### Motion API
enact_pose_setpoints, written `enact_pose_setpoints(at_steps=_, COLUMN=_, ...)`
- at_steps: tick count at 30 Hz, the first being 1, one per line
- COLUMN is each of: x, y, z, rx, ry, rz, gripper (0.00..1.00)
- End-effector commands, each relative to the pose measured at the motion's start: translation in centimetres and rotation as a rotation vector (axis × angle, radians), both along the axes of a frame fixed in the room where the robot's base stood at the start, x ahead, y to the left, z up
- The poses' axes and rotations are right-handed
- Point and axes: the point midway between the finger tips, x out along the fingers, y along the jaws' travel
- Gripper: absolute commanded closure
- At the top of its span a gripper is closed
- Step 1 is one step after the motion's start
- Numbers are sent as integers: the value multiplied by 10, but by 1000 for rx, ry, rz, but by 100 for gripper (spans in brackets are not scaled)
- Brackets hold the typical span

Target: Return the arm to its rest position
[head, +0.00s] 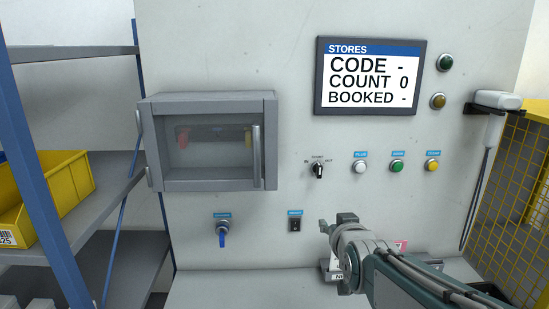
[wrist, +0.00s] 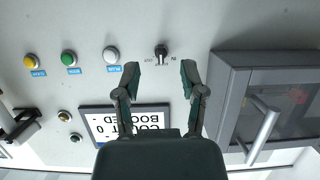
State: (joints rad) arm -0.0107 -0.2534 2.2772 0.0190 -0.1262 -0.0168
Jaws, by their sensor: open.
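My arm (head: 400,280) reaches in from the lower right in the head view. My gripper (head: 337,226) is in front of the lower part of the grey panel, below the black selector switch (head: 318,170). In the wrist view my gripper (wrist: 160,72) is open, with two green fingers apart and nothing between them. That view is upside down, and the selector switch (wrist: 161,50) shows past the fingertips, on the panel behind. The gripper seems clear of the panel, but the exact gap cannot be told.
A glass-fronted box (head: 212,143) sticks out at left, shut. A screen (head: 368,76) reads CODE -, COUNT 0, BOOKED -. Buttons (head: 397,166), a blue-handled key switch (head: 222,232) and a rocker switch (head: 294,224) are nearby. A scanner (head: 494,105) hangs right; shelving (head: 80,215) stands left.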

Motion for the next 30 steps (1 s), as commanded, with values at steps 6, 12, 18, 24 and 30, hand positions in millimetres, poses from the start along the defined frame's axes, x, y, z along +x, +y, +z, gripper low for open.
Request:
enact_pose_setpoints(at_steps=6, x=-83, y=-2, z=-27, rx=-1, ry=280, rz=1, gripper=47)
enact_pose_setpoints(at_steps=12, x=-167, y=-3, z=-57, rx=-3, ry=541, rz=-3, gripper=47)
enact_pose_setpoints(at_steps=18, x=-225, y=-4, z=-76, rx=-4, ry=717, rz=-8, gripper=47)
enact_pose_setpoints(at_steps=24, x=-236, y=-5, z=-80, rx=-5, ry=753, rz=-9, gripper=47)
enact_pose_setpoints(at_steps=30, x=-236, y=-5, z=-80, rx=-5, ry=753, rz=-9, gripper=47)
